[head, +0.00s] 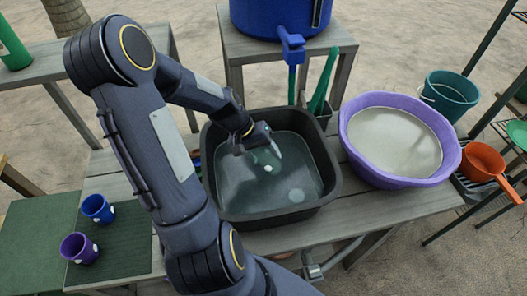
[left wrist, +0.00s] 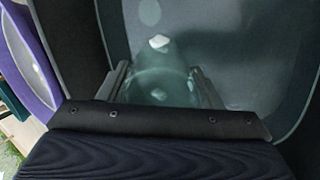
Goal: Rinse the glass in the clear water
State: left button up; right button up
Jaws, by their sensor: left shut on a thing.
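A black basin (head: 330,168) of clear, greenish water (head: 240,190) is set in the middle of the grey wooden counter. My left gripper (head: 262,147) reaches down into the basin from the left. In the left wrist view its two fingers (left wrist: 162,88) are shut on a clear glass (left wrist: 160,82), seen faintly between them with white spots on it. The glass is hard to make out against the water, so I cannot tell how deep it sits. My right gripper is not in view.
A purple tub (head: 352,150) of cloudy water stands right of the basin. A blue container with a tap (head: 291,42) stands behind. A blue cup (head: 97,208) and a purple cup (head: 78,248) stand on a green mat (head: 125,240) at left. An orange dipper (head: 482,160) is at right.

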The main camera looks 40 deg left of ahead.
aim_at(263, 167)
pick_arm(q)
jog(key=shift+f+b, duration=2)
jog(key=shift+f, duration=1.1)
jog(key=shift+f, duration=0.1)
jog(key=shift+f+b, duration=0.5)
jog(key=shift+b, duration=0.05)
jog(key=shift+r, duration=0.15)
